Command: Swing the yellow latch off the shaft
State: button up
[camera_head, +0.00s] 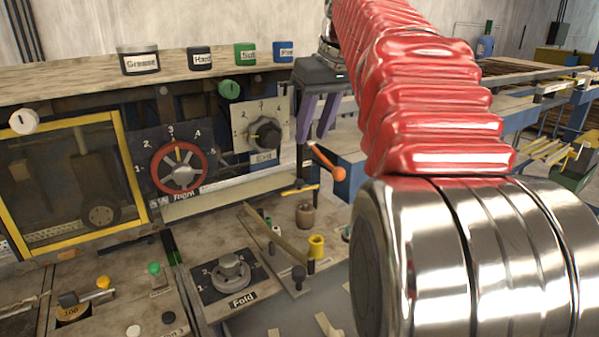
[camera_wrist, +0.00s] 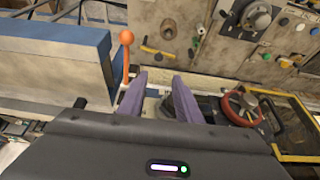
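A thin yellow latch (camera_head: 299,187) shows in the head view, small, at the foot of a dark upright shaft (camera_head: 300,163). A small yellow piece, apparently the same latch (camera_wrist: 150,50), shows in the wrist view beyond my fingertips. My gripper (camera_head: 314,134) is above and slightly right of the latch in the head view. Its two purple fingers stand apart with nothing visible between them, and the gap also shows in the wrist view (camera_wrist: 160,79). The exact contact of latch and shaft is too small to tell.
An orange-ended handle (camera_head: 327,161) is just right of the latch; its orange knob (camera_wrist: 126,37) is left of my fingers in the wrist view. A red handwheel (camera_head: 180,168), a dark dial (camera_head: 263,134) and a yellow-framed window (camera_head: 65,180) line the machine's left side. A yellow spool (camera_head: 316,246) stands lower.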

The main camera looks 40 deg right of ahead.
jog(key=shift+o, duration=0.7)
jog(key=shift+s+d, duration=0.1)
jog(key=shift+d, duration=0.05)
send_near(299, 180)
jog(key=x, duration=0.7)
jog(key=shift+f, duration=0.25)
grip_shut()
